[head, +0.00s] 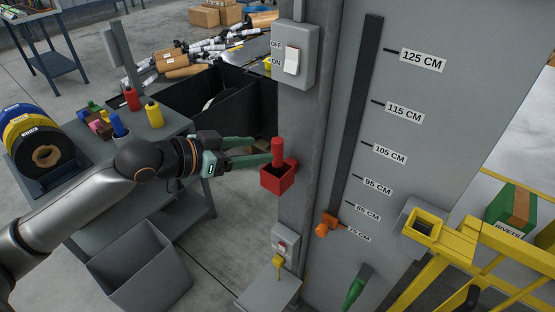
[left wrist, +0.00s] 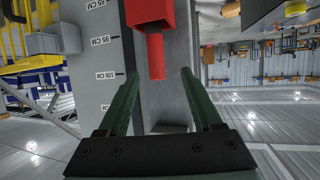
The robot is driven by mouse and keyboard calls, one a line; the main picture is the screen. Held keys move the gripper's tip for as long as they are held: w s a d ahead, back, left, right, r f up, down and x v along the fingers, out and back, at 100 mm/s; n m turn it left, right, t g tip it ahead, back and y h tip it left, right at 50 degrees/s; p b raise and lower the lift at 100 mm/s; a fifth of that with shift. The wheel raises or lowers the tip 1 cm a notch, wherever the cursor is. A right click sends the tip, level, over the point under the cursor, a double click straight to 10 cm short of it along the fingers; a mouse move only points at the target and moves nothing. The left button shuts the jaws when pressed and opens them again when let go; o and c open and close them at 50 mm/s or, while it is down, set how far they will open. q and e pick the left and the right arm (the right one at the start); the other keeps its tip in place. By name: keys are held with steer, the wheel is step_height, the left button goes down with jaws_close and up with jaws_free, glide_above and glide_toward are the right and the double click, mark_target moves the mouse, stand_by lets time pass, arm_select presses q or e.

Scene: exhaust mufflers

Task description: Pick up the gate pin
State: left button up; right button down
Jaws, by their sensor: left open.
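The gate pin, a red cylinder (head: 277,148), stands upright in a small red holder (head: 276,182) on the side of a grey post. My left gripper (head: 262,149) is open and empty, just left of the pin, its fingers pointing towards it. In the left wrist view, which shows the scene upside down, the pin (left wrist: 156,58) sticks out of the red holder (left wrist: 150,12). There its end appears between the two green fingertips (left wrist: 160,74); whether it is within their reach in depth I cannot tell. My right gripper is out of view.
A grey switch box (head: 296,55) is above the holder, and a smaller box with a yellow key-like item (head: 278,264) below. An orange knob (head: 326,223) sits by the height scale. A workbench (head: 165,160) with tape rolls and bottles stands left, a dark bin (head: 238,115) behind.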

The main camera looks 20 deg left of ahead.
mark_target(273, 149)
arm_select(q)
steer(key=shift+d+p+x, duration=0.25)
steer(key=shift+p+x, duration=0.2)
steer(key=shift+x, duration=2.85)
steer(key=shift+s, duration=0.15)
steer(key=shift+c, duration=0.3)
jaws_close()
